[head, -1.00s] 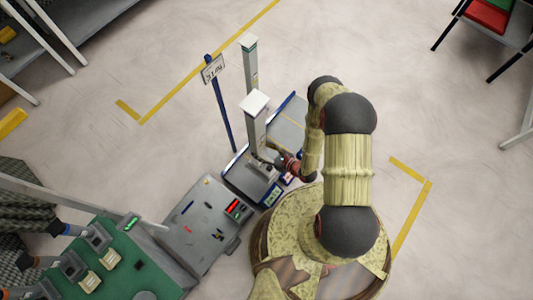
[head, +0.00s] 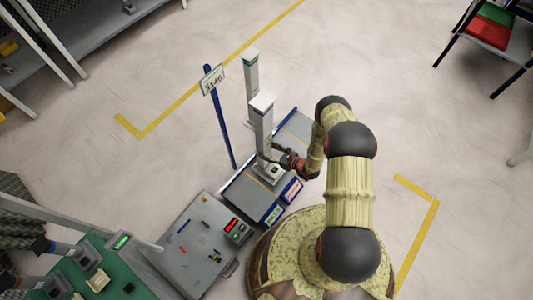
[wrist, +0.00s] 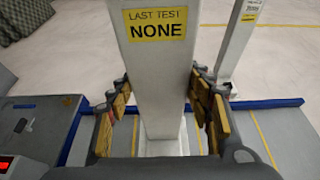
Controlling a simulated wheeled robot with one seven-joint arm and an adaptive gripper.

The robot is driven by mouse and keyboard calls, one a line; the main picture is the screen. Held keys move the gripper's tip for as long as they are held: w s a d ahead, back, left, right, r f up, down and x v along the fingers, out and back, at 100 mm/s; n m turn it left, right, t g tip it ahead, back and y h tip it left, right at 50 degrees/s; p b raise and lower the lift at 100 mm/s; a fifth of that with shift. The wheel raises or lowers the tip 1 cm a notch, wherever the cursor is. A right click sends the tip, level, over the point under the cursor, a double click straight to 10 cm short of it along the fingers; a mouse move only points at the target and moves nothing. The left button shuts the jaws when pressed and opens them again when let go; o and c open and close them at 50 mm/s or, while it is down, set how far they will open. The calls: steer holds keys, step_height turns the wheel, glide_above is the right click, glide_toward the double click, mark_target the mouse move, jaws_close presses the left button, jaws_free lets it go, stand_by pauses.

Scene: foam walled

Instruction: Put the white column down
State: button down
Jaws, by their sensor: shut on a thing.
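The white column (head: 263,124) stands upright over the grey platform with blue edges (head: 247,190). My gripper (head: 283,163) is low on its right side in the head view. In the wrist view my gripper (wrist: 160,118) has its yellow-padded fingers on both sides of the column (wrist: 158,75), shut on it. A yellow label reading "LAST TEST NONE" (wrist: 156,25) faces the wrist camera. The column's foot appears over the platform surface; I cannot tell whether it touches.
A second white column (head: 251,78) stands just behind, also in the wrist view (wrist: 237,40). A blue signpost (head: 222,120) is to the left. A grey control box (head: 200,245) adjoins the platform's lower left. Open floor lies beyond.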

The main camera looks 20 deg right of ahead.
steer(key=shift+w+d+f, duration=0.2)
steer(key=shift+w+f, duration=0.05)
steer(key=shift+w, duration=0.15)
step_height(320, 180, down, 3)
steer(key=shift+w+f+b, duration=0.1)
steer(key=shift+f+b, duration=0.05)
steer(key=shift+b, duration=0.8)
steer(key=c, duration=0.9)
jaws_free()
steer(key=shift+f, duration=0.15)
steer(key=shift+o, duration=0.4)
steer(key=p, duration=0.4)
glide_toward(269, 153)
steer(key=shift+s+d+r, duration=0.25)
steer(key=shift+s+r, duration=0.1)
steer(key=shift+s, duration=0.2)
